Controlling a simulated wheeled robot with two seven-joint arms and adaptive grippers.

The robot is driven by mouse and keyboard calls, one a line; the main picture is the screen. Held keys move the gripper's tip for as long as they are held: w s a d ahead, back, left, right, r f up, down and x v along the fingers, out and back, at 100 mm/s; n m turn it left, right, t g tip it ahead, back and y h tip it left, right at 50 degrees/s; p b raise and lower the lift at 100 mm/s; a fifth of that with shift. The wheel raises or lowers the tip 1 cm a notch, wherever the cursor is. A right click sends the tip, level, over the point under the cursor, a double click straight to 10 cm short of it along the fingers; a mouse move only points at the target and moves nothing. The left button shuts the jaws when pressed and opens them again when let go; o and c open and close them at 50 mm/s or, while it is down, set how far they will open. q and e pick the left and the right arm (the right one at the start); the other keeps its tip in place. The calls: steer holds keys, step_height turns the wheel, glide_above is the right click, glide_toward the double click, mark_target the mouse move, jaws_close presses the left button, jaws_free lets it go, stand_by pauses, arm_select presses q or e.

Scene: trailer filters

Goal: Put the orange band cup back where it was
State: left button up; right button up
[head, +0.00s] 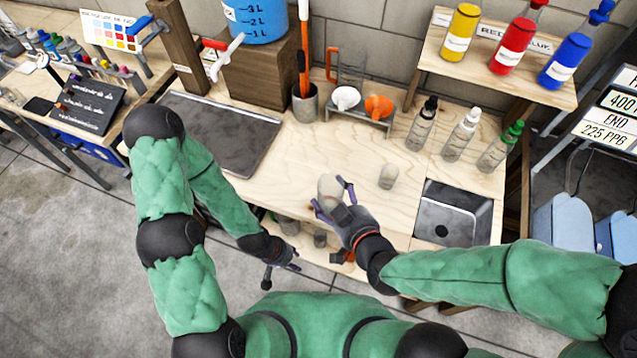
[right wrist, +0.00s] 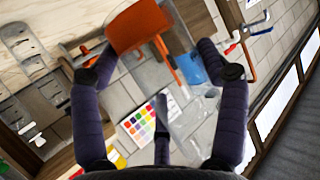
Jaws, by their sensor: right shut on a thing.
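My right gripper (head: 337,205) is shut around a clear, pale cup (head: 329,187), held above the front edge of the bench. No orange band can be made out on this cup in the head view. The right wrist view shows both dark fingers (right wrist: 155,75) and a large orange shape (right wrist: 140,26) by their tips. I cannot tell if that orange is part of the held cup. A second pale cup (head: 388,176) stands on the bench to the right. My left gripper (head: 292,262) hangs low in front of the bench; its fingers are too small to read.
A rack (head: 365,122) with a white and an orange funnel (head: 379,106) stands behind. A dark tray (head: 220,135) lies left. Several cups (head: 320,238) sit on a lower shelf. The bench middle is clear.

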steer(key=shift+w+a+f+b, duration=0.15)
steer(key=shift+w+f+b, duration=0.8)
steer(key=shift+w+f, duration=0.85)
steer(key=shift+w+a+f+b, duration=0.2)
steer(key=shift+w+f+b, duration=0.95)
steer(key=shift+w, duration=1.1)
steer(key=shift+w+a+f+b, duration=0.15)
steer(key=shift+w+f+b, duration=0.65)
steer(key=shift+w+f, duration=1.05)
steer(key=shift+w+f+b, duration=0.15)
steer(key=shift+f+b, duration=0.15)
steer(key=shift+f, duration=0.4)
steer(key=shift+w+f+b, duration=0.1)
steer(key=shift+f+b, duration=0.2)
steer(key=shift+f, duration=0.35)
steer(key=shift+f, duration=0.15)
steer(key=o, duration=1.4)
